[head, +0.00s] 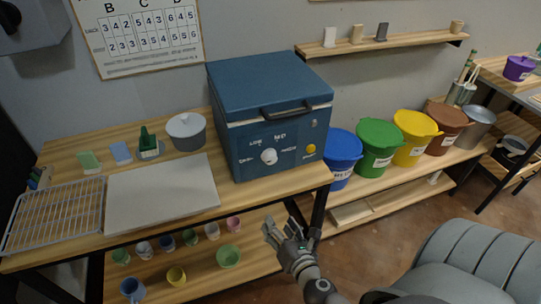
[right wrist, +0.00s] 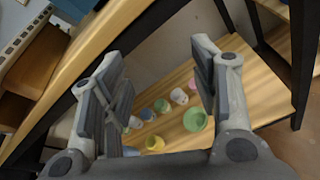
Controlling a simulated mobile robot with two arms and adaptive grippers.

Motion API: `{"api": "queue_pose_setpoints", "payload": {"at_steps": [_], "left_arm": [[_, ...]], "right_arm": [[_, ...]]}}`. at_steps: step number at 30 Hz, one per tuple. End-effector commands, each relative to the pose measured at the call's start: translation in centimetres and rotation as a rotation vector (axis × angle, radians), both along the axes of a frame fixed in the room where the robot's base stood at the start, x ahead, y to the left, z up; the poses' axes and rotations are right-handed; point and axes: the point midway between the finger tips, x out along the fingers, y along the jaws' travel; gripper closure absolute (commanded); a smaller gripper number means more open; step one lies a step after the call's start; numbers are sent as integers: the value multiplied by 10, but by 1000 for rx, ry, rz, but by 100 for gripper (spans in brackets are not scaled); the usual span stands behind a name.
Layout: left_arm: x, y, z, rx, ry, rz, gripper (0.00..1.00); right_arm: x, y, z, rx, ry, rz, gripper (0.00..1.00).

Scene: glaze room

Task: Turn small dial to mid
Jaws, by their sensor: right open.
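A blue kiln-like box (head: 262,110) stands on the wooden table and has a dial panel on its front. A round white dial (head: 269,156) sits mid-panel with small labels around it, too small to read surely. A smaller yellow knob (head: 310,149) is to its right. Which way either points is not clear. My right gripper (head: 286,232) is below and in front of the box, by the table's front edge, well apart from both dials. Its fingers are spread and empty, as the right wrist view (right wrist: 155,62) also shows. My left gripper is out of view.
The table (head: 200,222) also holds a white board (head: 162,193), a wire rack (head: 56,213) and a lidded grey pot (head: 186,132). A lower shelf holds several small cups. Coloured buckets (head: 379,147) stand right of the box. A grey chair (head: 465,262) is at lower right.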

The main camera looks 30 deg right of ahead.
Motion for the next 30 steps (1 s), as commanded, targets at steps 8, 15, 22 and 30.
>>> {"api": "queue_pose_setpoints", "payload": {"at_steps": [8,15,22,30], "left_arm": [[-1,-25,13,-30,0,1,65],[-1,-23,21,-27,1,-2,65],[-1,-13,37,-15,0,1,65],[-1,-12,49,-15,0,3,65]], "right_arm": [[3,-15,130,-482,-126,39,45],[14,-19,147,-549,-140,37,45],[47,-27,147,-545,-140,36,45],[87,-36,146,-544,-140,37,45]]}}
